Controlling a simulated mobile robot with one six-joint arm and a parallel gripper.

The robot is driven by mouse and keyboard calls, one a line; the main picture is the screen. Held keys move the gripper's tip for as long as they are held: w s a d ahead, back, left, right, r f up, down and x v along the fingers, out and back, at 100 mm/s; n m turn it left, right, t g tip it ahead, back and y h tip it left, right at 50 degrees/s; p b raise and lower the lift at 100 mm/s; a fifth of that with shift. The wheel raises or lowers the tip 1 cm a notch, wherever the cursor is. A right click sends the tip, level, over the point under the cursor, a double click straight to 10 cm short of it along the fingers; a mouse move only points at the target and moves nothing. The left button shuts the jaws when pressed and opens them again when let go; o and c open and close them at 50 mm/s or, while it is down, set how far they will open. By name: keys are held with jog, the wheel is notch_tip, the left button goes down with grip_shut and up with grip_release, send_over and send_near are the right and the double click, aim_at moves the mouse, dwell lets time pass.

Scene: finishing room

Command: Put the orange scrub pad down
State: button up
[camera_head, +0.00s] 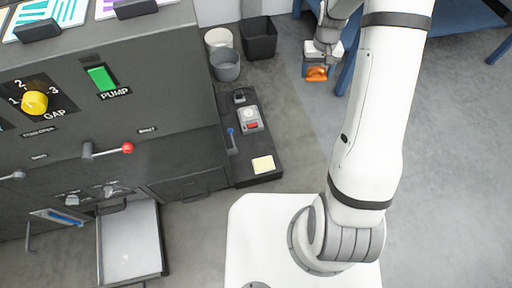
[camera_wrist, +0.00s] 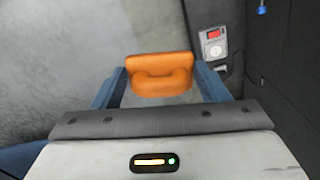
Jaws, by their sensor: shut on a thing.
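The orange scrub pad (camera_wrist: 162,74) has a looped handle on it and sits between the two blue fingers of my gripper (camera_wrist: 160,88) in the wrist view. My gripper is shut on it. In the head view the pad (camera_head: 317,73) shows small at the tip of my gripper (camera_head: 317,68), at the upper middle, held above the grey floor. The pad's far side is hidden.
Bins (camera_head: 259,38) stand behind. A blue table (camera_head: 465,18) is at upper right. An open drawer (camera_head: 130,242) is at lower left.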

jog(key=w+a+f+b, duration=0.1)
jog(key=a+f+b, duration=0.1)
jog(key=a+f, duration=0.35)
jog(key=a+f+n+b, duration=0.1)
jog(key=a+f, duration=0.1)
jog(key=f, duration=0.7)
jog(key=w+a+f+b, duration=0.1)
jog(key=a+f+b, duration=0.15)
jog(key=f, duration=0.45)
jog(key=n+b, duration=0.1)
jog(key=b, duration=0.2)
send_over(258, 147)
notch_tip(258, 147, down, 17)
notch_tip(258, 147, down, 6)
jog(key=shift+a+f+b, duration=0.1)
jog(key=shift+a+b, duration=0.05)
jog(key=shift+b, duration=0.85)
jog(key=shift+f+b, duration=0.6)
jog(key=shift+f, duration=1.1)
jog(key=shift+f, duration=0.2)
jog(key=o, duration=0.9)
jog(key=shift+o, duration=0.2)
